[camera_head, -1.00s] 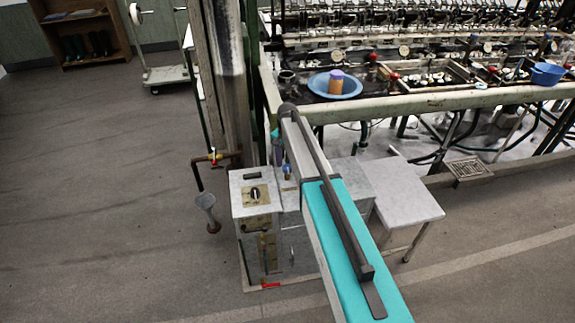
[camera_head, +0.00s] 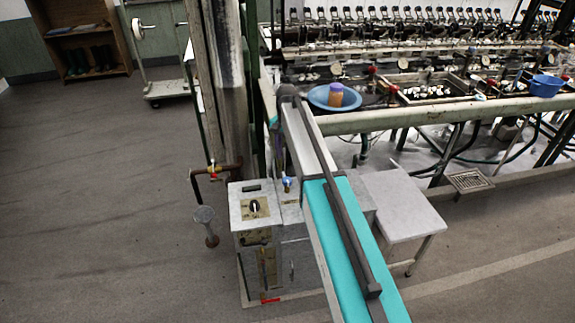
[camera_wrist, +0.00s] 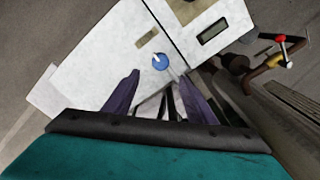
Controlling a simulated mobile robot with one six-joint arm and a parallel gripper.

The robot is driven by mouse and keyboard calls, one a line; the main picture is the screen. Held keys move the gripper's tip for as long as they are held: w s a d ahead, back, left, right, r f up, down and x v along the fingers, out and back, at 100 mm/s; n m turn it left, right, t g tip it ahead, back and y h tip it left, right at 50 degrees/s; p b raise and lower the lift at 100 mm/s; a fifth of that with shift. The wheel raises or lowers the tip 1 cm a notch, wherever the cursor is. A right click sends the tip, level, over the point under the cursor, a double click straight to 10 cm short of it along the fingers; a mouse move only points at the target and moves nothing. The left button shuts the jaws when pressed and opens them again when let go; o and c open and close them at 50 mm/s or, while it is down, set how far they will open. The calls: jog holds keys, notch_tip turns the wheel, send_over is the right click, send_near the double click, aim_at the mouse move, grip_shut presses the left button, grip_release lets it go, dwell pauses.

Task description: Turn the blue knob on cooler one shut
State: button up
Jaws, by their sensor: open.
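The blue knob (camera_wrist: 160,61) sits on the pale top of a metal cabinet (camera_wrist: 95,75) in the wrist view, beside a small tan label. It has a light mark across it. In the head view the knob (camera_head: 287,183) shows just left of my arm, on the cabinet's top. No readable text confirms that this is cooler one. My gripper (camera_wrist: 163,88) is open, with two dark purple fingers apart and nothing between them. The knob appears just beyond the fingertips, near the middle of the gap. In the head view my gripper is mostly hidden behind my arm.
A box with a black dial (camera_head: 254,206) adjoins on the left. A grey table (camera_head: 400,203) is on the right. The reeling bench (camera_head: 430,112) runs behind.

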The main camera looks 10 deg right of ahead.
jog(key=shift+r, duration=1.35)
jog(key=shift+s+f, duration=0.1)
